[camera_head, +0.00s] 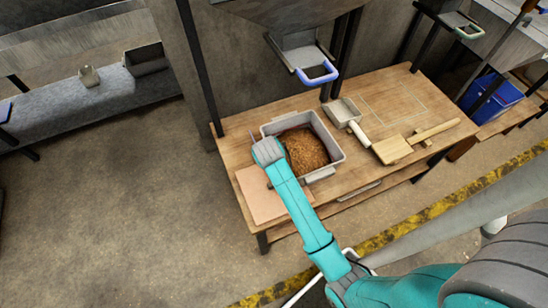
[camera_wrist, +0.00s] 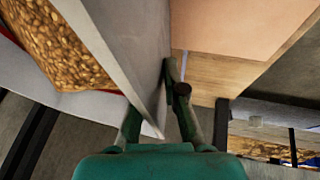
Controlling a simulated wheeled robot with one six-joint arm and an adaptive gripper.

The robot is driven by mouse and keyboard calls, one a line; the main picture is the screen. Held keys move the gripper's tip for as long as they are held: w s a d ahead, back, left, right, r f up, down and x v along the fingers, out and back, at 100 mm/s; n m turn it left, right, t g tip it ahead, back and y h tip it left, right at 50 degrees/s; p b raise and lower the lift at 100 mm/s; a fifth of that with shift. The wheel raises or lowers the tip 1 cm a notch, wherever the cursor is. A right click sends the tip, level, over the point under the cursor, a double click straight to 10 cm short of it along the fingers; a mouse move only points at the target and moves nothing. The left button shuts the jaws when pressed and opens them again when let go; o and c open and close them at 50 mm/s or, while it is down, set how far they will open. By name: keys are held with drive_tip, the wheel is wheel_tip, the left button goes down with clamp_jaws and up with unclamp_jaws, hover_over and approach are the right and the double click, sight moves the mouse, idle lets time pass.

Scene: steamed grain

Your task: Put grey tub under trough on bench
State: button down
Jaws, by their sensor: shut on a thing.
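The grey tub (camera_head: 328,137) is on or just over the left part of the wooden bench (camera_head: 365,90), filled with brown grain (camera_head: 306,150). My arm reaches over to its left side. In the wrist view, the tub's grey wall (camera_wrist: 128,42) runs between the fingers of my gripper (camera_wrist: 160,98), which is shut on it; one finger is partly hidden by the wall. Grain (camera_wrist: 50,45) shows inside. A grey metal trough (camera_head: 298,55) with a blue handle hangs above the bench's back edge, behind the tub. I cannot tell whether the tub touches the bench.
A tan mat (camera_head: 258,198) lies at the bench's left end. A grey scoop (camera_head: 345,112) and a wooden paddle (camera_head: 392,150) lie right of the tub. A thin rectangle outline (camera_head: 395,98) marks a clear area behind them. A blue bin (camera_head: 492,96) stands farther right.

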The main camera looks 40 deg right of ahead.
drive_tip(key=shift+w+r, duration=0.1)
drive_tip(key=c, duration=1.2)
unclamp_jaws()
drive_tip(key=shift+c, duration=0.2)
drive_tip(key=v, duration=1.2)
